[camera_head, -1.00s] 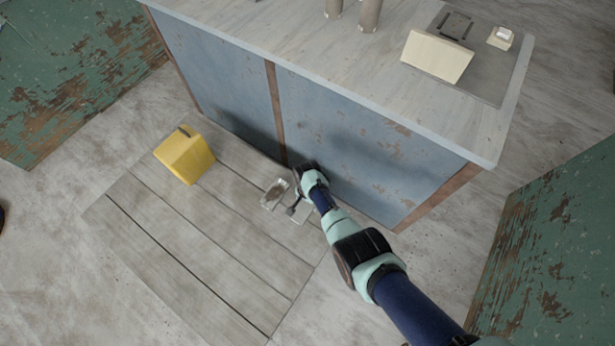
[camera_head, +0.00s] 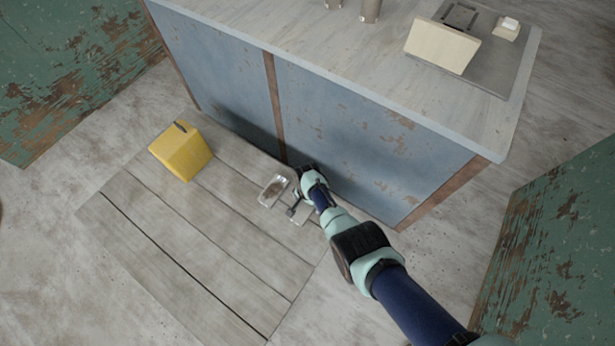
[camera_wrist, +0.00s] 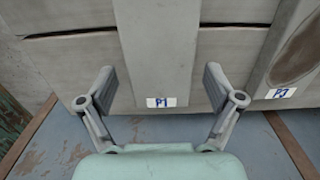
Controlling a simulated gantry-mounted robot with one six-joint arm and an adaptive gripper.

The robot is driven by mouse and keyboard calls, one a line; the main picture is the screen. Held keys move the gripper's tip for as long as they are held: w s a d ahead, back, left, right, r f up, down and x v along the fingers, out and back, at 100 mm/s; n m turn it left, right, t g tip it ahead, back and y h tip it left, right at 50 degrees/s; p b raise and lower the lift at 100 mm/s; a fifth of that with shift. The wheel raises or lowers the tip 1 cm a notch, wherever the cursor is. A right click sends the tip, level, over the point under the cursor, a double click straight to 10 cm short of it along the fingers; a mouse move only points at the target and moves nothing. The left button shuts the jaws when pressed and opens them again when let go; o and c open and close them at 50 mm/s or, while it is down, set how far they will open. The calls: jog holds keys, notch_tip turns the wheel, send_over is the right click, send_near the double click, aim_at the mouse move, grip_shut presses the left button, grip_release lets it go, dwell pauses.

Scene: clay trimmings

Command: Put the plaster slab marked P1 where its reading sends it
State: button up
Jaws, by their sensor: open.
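The plaster slab marked P1 (camera_wrist: 160,50) is a plain pale grey bar in the wrist view. Its white label (camera_wrist: 161,102) reads P1 and sits at the slab's near end. My gripper (camera_wrist: 158,85) is open, with one finger on each side of the P1 slab and clear gaps between. In the head view my gripper (camera_head: 294,203) is low by the slabs, and the P1 slab (camera_head: 304,212) shows partly beside it. A second slab (camera_wrist: 295,55), with a brown oval patch and a label that seems to read P3, lies to the right.
The slabs lie on a wooden plank platform (camera_head: 205,235) on the floor. A yellow box with a dark slot (camera_head: 181,152) stands to the left. A blue-sided workbench (camera_head: 350,130) rises close behind; a tilted cream board (camera_head: 442,46) stands on top. The platform's front is clear.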

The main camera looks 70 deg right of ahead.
jog(key=shift+r, duration=0.1)
notch_tip(320, 180, up, 12)
jog(key=p, duration=0.9)
